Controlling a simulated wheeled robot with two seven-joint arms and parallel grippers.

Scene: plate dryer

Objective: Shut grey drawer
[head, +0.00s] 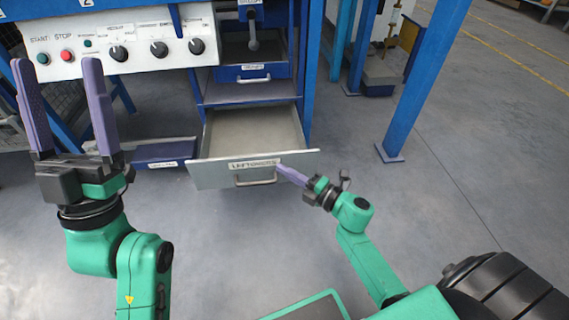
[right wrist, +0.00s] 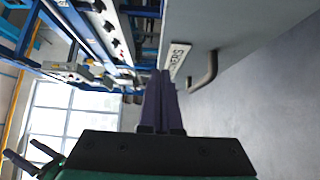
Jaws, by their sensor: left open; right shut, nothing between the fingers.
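The grey drawer (head: 215,174) labelled "LEFTOVERS" stands pulled out at the bottom of the blue cabinet, with its empty inside showing. Its bar handle (head: 256,182) is on the front. My right gripper (head: 281,169) is shut and empty, its fingertips at the right part of the drawer front, beside the handle. In the right wrist view the shut fingers (right wrist: 160,75) point at the drawer front (right wrist: 215,25), with the handle (right wrist: 205,72) to their right. I cannot tell if they touch it. My left gripper (head: 67,75) is open and empty, raised at the left.
A blue drawer (head: 250,92) sits above the grey one. A white control panel (head: 120,45) with knobs and buttons is at the upper left. A blue post (head: 425,80) stands at the right. The floor (head: 450,200) at the right is clear.

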